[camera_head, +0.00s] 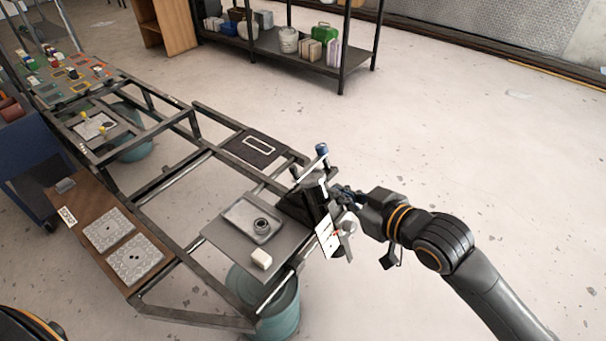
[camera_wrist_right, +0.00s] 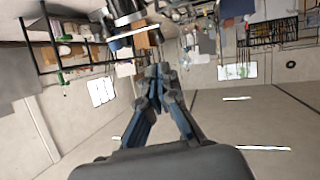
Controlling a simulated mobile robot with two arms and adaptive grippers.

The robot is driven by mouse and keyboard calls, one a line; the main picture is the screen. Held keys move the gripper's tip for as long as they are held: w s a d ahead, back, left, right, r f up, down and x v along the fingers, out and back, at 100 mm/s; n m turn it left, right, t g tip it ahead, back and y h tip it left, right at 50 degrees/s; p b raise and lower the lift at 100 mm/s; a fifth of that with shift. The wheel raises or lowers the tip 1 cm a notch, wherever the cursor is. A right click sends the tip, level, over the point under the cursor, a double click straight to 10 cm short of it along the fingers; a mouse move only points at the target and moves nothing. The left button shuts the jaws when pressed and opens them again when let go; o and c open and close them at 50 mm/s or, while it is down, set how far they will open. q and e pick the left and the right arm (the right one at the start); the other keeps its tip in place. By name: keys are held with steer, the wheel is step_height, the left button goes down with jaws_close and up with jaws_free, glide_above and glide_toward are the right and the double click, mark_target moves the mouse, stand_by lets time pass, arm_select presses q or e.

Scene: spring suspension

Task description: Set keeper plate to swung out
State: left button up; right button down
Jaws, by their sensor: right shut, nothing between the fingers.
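A dark suspension fixture (camera_head: 313,196) stands at the right end of the metal frame, with a blue-capped pin (camera_head: 321,150) at its top. A pale plate with a small red mark (camera_head: 326,237) hangs tilted on its near right side; I cannot tell for sure whether this is the keeper plate. My right gripper (camera_head: 345,194) is at the fixture's right side, partly hidden by its own wrist. In the right wrist view the gripper (camera_wrist_right: 159,72) is shut and empty, with dark fixture parts (camera_wrist_right: 124,10) just beyond its tips. My left gripper is out of view.
A grey board (camera_head: 225,240) beside the fixture holds a metal tray (camera_head: 238,217) with a ring part, and a cream block (camera_head: 261,258). A wooden board (camera_head: 92,265) with two patterned plates lies left. A black shelf (camera_head: 343,72) stands behind. The floor on the right is clear.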

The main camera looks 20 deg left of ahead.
mark_target(296, 172)
steer(key=p+x, duration=0.2)
steer(key=x, duration=1.2)
steer(key=shift+p, duration=0.35)
